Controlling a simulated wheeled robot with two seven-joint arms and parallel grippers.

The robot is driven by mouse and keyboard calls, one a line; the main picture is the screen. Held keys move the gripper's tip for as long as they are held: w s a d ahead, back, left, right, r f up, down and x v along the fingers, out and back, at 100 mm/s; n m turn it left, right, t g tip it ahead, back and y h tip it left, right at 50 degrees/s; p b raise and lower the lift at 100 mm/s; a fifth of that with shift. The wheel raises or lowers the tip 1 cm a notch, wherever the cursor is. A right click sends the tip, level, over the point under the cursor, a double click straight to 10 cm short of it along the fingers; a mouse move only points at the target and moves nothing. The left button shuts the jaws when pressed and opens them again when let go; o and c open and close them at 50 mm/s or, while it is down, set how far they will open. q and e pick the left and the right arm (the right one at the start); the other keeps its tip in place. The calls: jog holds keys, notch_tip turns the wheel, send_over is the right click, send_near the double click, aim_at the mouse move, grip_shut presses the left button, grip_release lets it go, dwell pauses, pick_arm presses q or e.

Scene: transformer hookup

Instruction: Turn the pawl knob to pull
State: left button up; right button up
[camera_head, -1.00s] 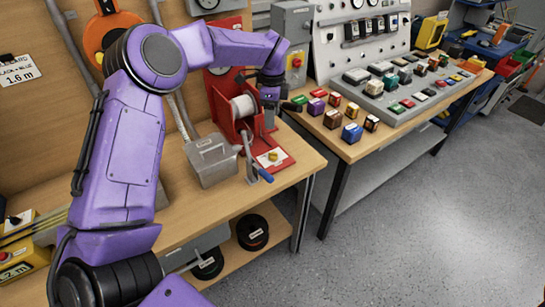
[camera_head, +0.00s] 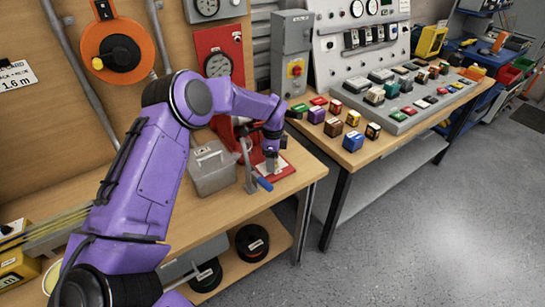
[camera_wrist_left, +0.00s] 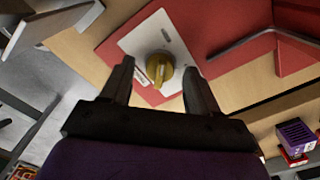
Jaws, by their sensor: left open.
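The yellow pawl knob (camera_wrist_left: 160,67) shows in the left wrist view on a pale label plate (camera_wrist_left: 148,38), which sits on a red base. A slot-like mark lies on the plate beyond the knob. My left gripper (camera_head: 271,168) is open and points down at the red base (camera_head: 285,172) in the head view. In the left wrist view the two fingers of my left gripper (camera_wrist_left: 158,75) stand apart on either side of the knob, with gaps showing; I cannot tell how far above it they are. In the head view the gripper hides the knob. My right gripper is out of view.
A lever with a blue grip (camera_head: 264,184) stands close left of the gripper. A grey metal box (camera_head: 211,170) is further left on the bench. The red panel (camera_head: 222,45) rises behind. Small coloured blocks (camera_head: 333,127) lie on the bench to the right.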

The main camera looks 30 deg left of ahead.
pick_arm(q)
jog(key=c, duration=1)
jog(key=shift+c, duration=0.2)
